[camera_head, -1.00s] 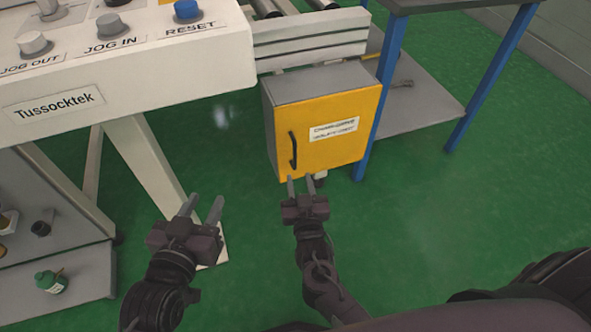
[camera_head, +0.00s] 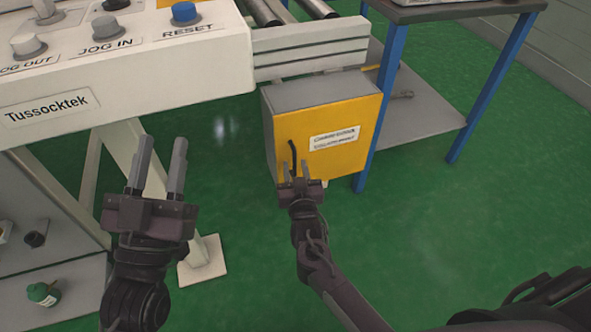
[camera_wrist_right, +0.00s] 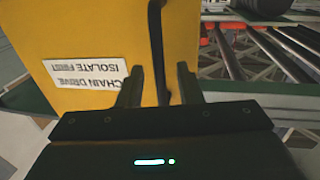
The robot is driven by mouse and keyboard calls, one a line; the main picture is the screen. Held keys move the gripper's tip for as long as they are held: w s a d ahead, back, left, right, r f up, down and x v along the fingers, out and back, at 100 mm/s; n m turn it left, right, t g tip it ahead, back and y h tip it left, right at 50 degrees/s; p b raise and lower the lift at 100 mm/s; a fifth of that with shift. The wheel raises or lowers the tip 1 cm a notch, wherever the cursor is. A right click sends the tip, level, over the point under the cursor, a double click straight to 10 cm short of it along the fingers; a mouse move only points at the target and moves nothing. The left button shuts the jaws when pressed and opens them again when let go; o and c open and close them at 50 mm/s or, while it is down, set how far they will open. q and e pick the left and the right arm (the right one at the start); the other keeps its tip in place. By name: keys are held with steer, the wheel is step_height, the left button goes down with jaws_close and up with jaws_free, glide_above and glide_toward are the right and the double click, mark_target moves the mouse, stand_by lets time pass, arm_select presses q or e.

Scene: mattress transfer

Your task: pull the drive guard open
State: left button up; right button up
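The drive guard is a grey box (camera_head: 318,92) with a yellow door (camera_head: 345,108), shut, below the conveyor in the head view. A black vertical bar handle (camera_head: 292,156) is at the door's left side. My right gripper (camera_head: 296,168) is at the handle's lower part. In the right wrist view, which looks inverted, the handle (camera_wrist_right: 155,35) runs between its two open fingers (camera_wrist_right: 159,84), with gaps on both sides. The yellow door (camera_wrist_right: 80,25) carries a white chain drive label (camera_wrist_right: 87,82). My left gripper (camera_head: 158,155) is open and empty, left of the box.
The white control panel (camera_head: 130,65) with buttons is at upper left, with a white leg (camera_head: 150,170) under it. A blue-legged table (camera_head: 383,100) stands right of the box. A shelf with a green bottle (camera_head: 42,292) is at lower left. Green floor (camera_head: 420,230) before the door is clear.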

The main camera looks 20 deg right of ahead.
jaws_close()
stand_by(0.5)
